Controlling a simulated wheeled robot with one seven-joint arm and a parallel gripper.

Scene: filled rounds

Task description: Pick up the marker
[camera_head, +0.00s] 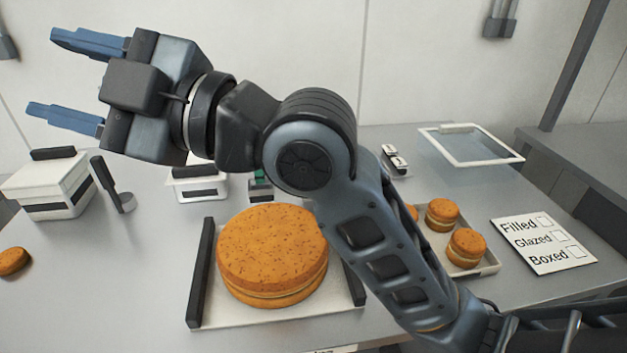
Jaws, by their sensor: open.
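My gripper (43,75) is at the upper left, raised above the table in the picture, with its two blue fingers spread apart and pointing left. Nothing is between the fingers. I cannot make out a marker for certain. Small black-and-white items (395,160) lie near the back of the table, too small to identify. A white card (543,243) reading Filled, Glazed and Boxed, each with an empty box, lies at the right. My arm crosses the middle and hides part of the table.
A large filled round cake (272,252) sits on a tray (204,305) with dark side bars at front centre. Small filled rounds (467,246) sit on a tray (488,268) to its right. A white-framed clear panel (515,157) lies at the back right. A white box (50,190) stands at the left.

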